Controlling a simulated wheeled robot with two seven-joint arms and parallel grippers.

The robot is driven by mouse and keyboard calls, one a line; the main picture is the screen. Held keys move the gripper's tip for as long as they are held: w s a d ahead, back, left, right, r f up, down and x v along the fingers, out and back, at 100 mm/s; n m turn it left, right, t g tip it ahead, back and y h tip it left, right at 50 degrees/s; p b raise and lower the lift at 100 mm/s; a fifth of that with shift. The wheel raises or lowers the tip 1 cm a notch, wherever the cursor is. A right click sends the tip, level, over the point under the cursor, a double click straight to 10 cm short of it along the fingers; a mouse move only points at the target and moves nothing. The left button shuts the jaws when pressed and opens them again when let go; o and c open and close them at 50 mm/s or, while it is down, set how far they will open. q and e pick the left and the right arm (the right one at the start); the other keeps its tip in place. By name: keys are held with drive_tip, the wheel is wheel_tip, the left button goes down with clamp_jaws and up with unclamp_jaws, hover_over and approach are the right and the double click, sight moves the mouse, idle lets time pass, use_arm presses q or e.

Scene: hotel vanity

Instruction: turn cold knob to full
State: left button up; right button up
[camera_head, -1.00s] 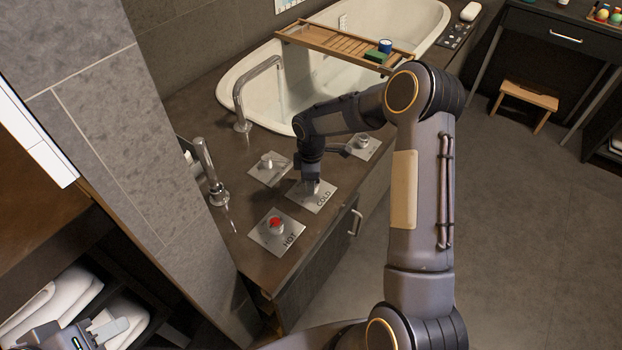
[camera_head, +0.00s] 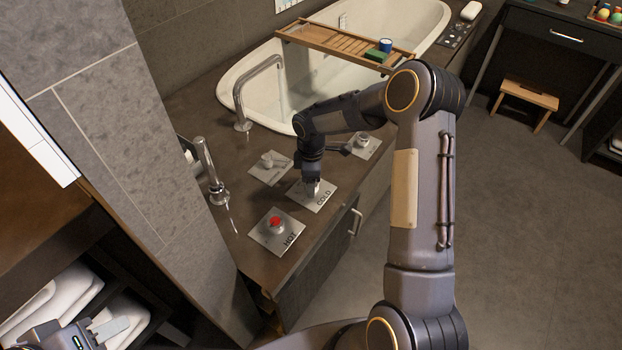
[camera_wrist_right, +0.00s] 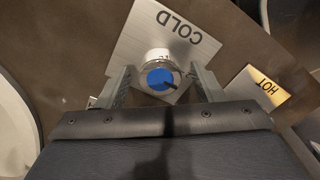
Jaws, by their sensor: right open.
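The cold knob (camera_wrist_right: 160,76), a metal knob with a blue top, stands on a square plate marked COLD (camera_wrist_right: 150,35). In the head view its COLD plate (camera_head: 323,200) is on the dark counter, and my right gripper (camera_head: 312,190) points down over it and hides most of the knob. In the right wrist view my right gripper (camera_wrist_right: 160,80) is open, with one finger on each side of the knob. Small gaps seem to show between fingers and knob; contact is unclear. My left gripper (camera_head: 100,333) shows partly at the bottom left, away from the counter.
The red-topped hot knob (camera_head: 275,222) sits on its own plate nearer the front. Two more knob plates, one with a grey knob (camera_head: 267,160), lie behind. A tall spout (camera_head: 240,100) and the white tub (camera_head: 300,75) stand beyond. A cabinet handle (camera_head: 356,222) juts out at the counter's side.

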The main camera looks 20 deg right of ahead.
wheel_tip(320, 180, up, 7)
drive_tip(key=shift+r+p, duration=0.15)
drive_tip(key=shift+p, duration=0.4)
drive_tip(key=shift+r, duration=0.2)
drive_tip(key=shift+s+r, duration=0.15)
drive_tip(key=shift+r, duration=0.2)
drive_tip(key=s+r+m+t+y, duration=0.1)
drive_tip(key=s+r+m+t, duration=0.1)
drive_tip(key=s+r+m, duration=0.85)
drive_tip(key=s+a+r+m+t+y, duration=0.1)
drive_tip(key=s+a+r+m+t, duration=0.15)
drive_tip(key=s, duration=0.75)
drive_tip(key=s+a+r+m+t+y, duration=0.1)
drive_tip(key=s+a+m+y, duration=0.15)
drive_tip(key=s, duration=0.65)
wheel_tip(320, 180, up, 15)
drive_tip(key=p, duration=1.4)
drive_tip(key=shift+f+n+h, duration=0.15)
drive_tip(key=shift+n+h, duration=0.2)
drive_tip(key=shift+n, duration=0.1)
